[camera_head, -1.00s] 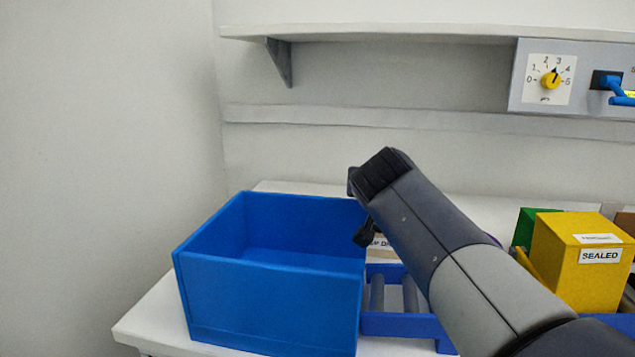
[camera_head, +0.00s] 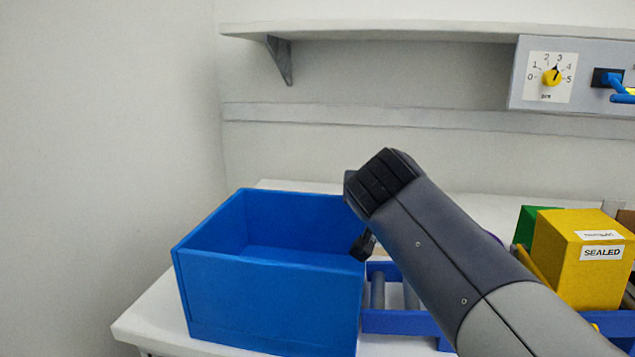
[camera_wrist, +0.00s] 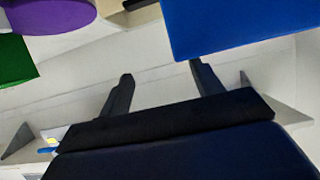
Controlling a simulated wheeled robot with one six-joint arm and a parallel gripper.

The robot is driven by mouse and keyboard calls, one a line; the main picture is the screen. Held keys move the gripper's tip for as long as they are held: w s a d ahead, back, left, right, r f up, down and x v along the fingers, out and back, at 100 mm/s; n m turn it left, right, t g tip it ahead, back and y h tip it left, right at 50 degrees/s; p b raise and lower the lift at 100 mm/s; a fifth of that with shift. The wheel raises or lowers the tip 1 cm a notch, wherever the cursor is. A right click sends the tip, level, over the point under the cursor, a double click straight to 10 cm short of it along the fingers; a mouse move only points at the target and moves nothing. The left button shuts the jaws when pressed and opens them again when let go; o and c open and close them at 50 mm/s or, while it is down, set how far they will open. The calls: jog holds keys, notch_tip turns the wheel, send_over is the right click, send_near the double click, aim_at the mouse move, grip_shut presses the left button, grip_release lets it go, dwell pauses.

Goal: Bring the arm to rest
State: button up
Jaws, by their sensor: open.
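My gripper (camera_wrist: 160,80) shows in the wrist view with its two dark fingers apart and nothing between them. In the head view my arm reaches up from the lower right, and a dark fingertip of the gripper (camera_head: 363,245) shows by the right rim of the blue bin. The rest of the gripper is hidden behind my arm.
An open, empty-looking blue bin (camera_head: 265,300) stands on the white table (camera_head: 150,322). A blue roller rack (camera_head: 400,322), a yellow box marked SEALED (camera_head: 575,262) and a green box (camera_head: 526,226) are right of it. A shelf (camera_head: 390,32) and grey panel (camera_head: 518,85) are above.

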jog(key=x, duration=0.5)
jog(key=shift+b, duration=0.4)
jog(key=shift+w+r+p, duration=0.2)
jog(key=shift+r+p, duration=0.45)
jog(key=shift+p, duration=0.2)
jog(key=shift+d+r+p, duration=0.1)
jog(key=shift+r+p, duration=0.25)
jog(key=shift+p, duration=0.05)
jog(key=w+d+r+g+p, duration=0.1)
jog(key=w+r+p, duration=0.3)
jog(key=p, duration=1.3)
jog(key=shift+w+g, duration=0.6)
jog(key=shift+w, duration=0.4)
jog(key=w+g+p, duration=0.1)
jog(key=p, duration=0.5)
jog(key=w+g+p, duration=0.2)
jog(key=p, duration=0.5)
jog(key=w+d+r+g+y+p, duration=0.1)
jog(key=w+p, duration=0.1)
jog(key=p, duration=0.4)
jog(key=shift+w+d+p, duration=0.1)
jog(key=shift+p, duration=0.25)
